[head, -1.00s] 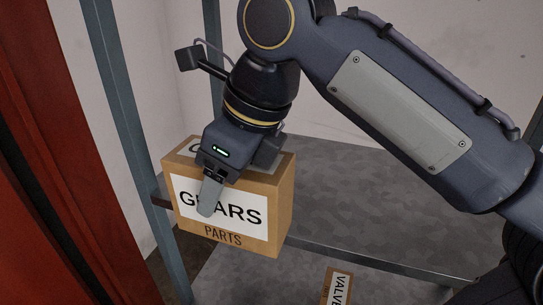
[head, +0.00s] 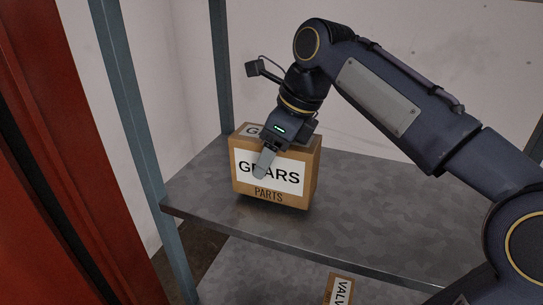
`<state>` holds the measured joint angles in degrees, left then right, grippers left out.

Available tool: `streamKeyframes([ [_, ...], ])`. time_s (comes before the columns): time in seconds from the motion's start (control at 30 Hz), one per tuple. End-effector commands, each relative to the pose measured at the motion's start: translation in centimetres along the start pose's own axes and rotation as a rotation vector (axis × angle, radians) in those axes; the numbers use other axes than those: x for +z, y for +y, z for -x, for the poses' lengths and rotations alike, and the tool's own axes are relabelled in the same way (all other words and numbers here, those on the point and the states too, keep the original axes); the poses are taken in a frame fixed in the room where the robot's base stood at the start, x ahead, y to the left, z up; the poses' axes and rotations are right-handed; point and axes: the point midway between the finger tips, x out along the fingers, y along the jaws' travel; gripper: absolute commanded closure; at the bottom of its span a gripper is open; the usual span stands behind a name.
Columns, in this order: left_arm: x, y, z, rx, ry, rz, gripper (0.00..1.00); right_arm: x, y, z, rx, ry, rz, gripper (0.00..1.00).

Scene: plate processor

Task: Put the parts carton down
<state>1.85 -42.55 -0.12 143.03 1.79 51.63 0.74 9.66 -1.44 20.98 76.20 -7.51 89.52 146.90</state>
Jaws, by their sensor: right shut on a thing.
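The parts carton (head: 291,189) is a brown box with a white label reading GEARS and the word PARTS below it. It is upright over the left part of the grey metal shelf (head: 400,215). I cannot tell for sure whether its bottom touches the shelf. My right gripper (head: 268,160) is shut on the carton from above, with one finger in front of the label. The other finger is hidden behind the box. My left gripper is not in view.
A blue-grey shelf post (head: 128,110) stands at the left front, and another post (head: 221,70) stands behind the carton. A carton marked VALV (head: 339,289) is on the lower level. The shelf is clear right of the parts carton. A red panel (head: 60,150) is at far left.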

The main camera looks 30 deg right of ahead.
Motion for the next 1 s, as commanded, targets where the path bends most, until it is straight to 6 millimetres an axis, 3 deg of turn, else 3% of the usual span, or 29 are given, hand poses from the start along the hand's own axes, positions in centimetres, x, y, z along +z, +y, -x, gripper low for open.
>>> streamKeyframes([
  [0.5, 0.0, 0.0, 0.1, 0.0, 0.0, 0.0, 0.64, -0.5, 0.0, -1.4, -0.002, -0.004, 0.0, 0.8],
  [0.53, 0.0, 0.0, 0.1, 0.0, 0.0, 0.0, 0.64, -0.6, 0.0, -1.4, -0.001, -0.002, -0.001, 0.34],
  [0.6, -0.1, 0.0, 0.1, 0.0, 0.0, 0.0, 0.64, -0.6, 0.0, -1.4, -0.001, -0.002, -0.001, 0.25],
  [0.7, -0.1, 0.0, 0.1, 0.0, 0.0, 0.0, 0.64, -0.6, 0.0, -1.4, -0.001, -0.002, 0.0, 0.15],
  [1.0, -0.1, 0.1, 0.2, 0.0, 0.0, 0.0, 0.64, -0.5, 0.0, -1.1, -0.001, -0.002, -0.001, 0.15],
])
